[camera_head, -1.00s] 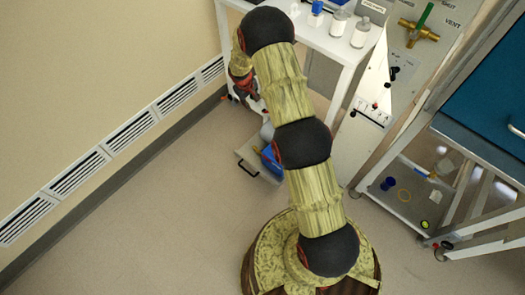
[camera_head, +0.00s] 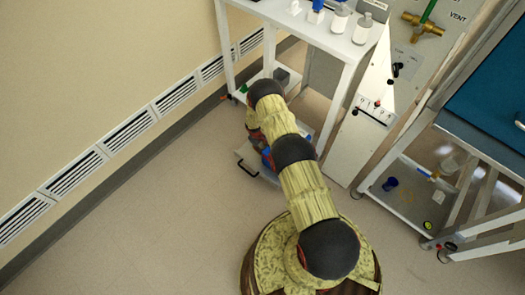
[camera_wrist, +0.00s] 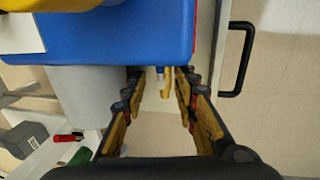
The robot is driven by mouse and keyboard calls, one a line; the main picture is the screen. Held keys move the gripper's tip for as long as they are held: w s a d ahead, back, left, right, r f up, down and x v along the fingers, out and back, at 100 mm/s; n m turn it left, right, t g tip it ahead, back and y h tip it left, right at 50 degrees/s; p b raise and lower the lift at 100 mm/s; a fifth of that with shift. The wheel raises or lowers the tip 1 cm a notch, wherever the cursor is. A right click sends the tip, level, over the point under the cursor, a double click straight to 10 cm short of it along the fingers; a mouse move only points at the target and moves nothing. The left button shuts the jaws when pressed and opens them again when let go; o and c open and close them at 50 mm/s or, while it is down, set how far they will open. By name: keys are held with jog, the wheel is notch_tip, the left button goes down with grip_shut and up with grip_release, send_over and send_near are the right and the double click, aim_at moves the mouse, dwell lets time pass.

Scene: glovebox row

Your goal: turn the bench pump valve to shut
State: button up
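A brass valve (camera_head: 424,23) with a green lever is on the grey panel at the upper right of the head view. Its lever points up, away from the panel's "VENT" label. I cannot tell whether this is the bench pump valve. My gripper (camera_wrist: 160,78) is open and empty in the wrist view, its two fingers apart with floor showing between them. A small yellow and blue thing shows in that gap, farther off. In the head view my arm hides the gripper, low beside the white bench. The valve does not show in the wrist view.
A blue box (camera_wrist: 120,32) and a grey bin (camera_wrist: 82,88) sit close to my fingers. A pulled-out drawer has a black handle (camera_head: 247,168). The white bench (camera_head: 300,38) holds bottles. A blue-topped cart (camera_head: 490,100) stands right. Floor at left is clear.

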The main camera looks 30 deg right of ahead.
jog(key=f, duration=0.1)
jog(key=f+b, duration=0.1)
jog(key=f, duration=0.1)
jog(key=d+f, duration=0.1)
jog(key=f, duration=0.1)
jog(key=shift+w+b, duration=0.2)
jog(key=shift+b, duration=0.15)
jog(key=shift+r, duration=0.1)
jog(key=c, duration=0.3)
jog(key=c, duration=0.4)
grip_shut()
